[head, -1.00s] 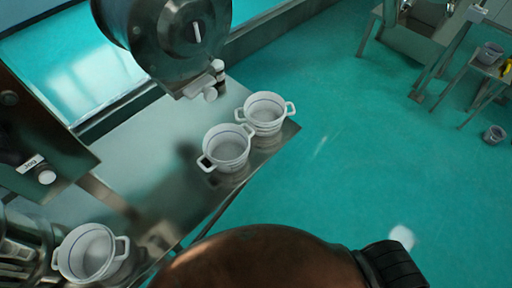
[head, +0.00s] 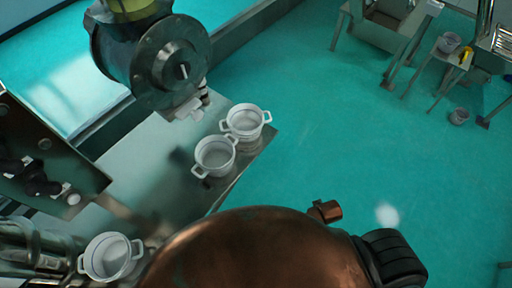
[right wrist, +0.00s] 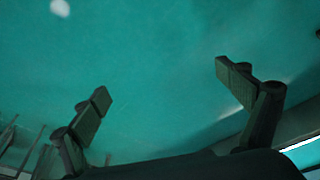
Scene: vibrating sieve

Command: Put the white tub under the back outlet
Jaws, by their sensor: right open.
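Two white two-handled tubs stand close together near the right end of the metal table, one in front (head: 215,157) and one behind (head: 245,121). A third white tub (head: 111,258) sits at the lower left, beside metal machine parts. All three look upright, and their insides look light and bare. In the right wrist view my right gripper (right wrist: 163,80) is open, its two fingers wide apart with only green floor between them. No tub shows in that view. My left gripper is not in the head view. Which outlet is the back one I cannot tell.
A round metal machine part (head: 170,62) with a small pale outlet hangs above the table (head: 150,165). The middle floor is clear.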

